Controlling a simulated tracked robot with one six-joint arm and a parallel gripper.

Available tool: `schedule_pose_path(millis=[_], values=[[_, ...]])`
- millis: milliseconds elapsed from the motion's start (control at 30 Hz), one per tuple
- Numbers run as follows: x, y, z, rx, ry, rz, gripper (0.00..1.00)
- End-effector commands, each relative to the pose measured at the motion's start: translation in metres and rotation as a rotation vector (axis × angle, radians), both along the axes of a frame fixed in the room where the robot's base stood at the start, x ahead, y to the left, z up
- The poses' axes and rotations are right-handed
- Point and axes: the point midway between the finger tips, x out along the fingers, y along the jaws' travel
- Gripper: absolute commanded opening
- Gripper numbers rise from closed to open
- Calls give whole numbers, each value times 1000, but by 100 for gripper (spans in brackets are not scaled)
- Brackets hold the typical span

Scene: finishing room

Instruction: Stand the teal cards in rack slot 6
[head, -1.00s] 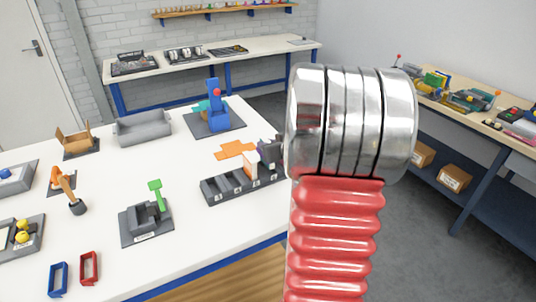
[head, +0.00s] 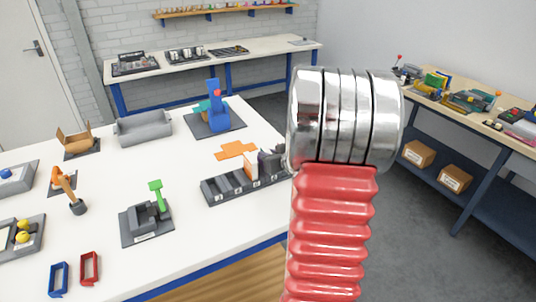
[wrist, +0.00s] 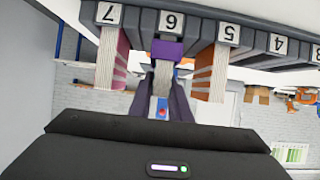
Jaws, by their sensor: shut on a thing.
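The dark card rack (head: 228,188) stands near the table's right edge in the head view; my red arm hides its right end. The wrist view shows the rack (wrist: 250,42) upside down, with slots 7, 6, 5 and 4 labelled. My gripper (wrist: 163,78) is at slot 6, its dark purple fingers shut on a narrow card stack (wrist: 162,76) seen edge-on. Its teal faces do not show, and I cannot tell how deep it sits.
Pale-edged cards (wrist: 112,58) stand in slot 7 and orange-sided cards (wrist: 211,72) in slot 5, close on both sides of my fingers. An orange flat piece (head: 236,150) lies behind the rack. A green-handled fixture (head: 147,217) stands to its left.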

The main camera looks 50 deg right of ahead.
Motion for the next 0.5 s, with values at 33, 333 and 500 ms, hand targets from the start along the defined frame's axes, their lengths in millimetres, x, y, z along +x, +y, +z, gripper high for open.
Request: schedule_pose_path(millis=[33, 333, 500], values=[[0, 0, 0, 0, 0, 0, 19], [0, 0, 0, 0, 0, 0, 36], [0, 0, 0, 0, 0, 0, 36]])
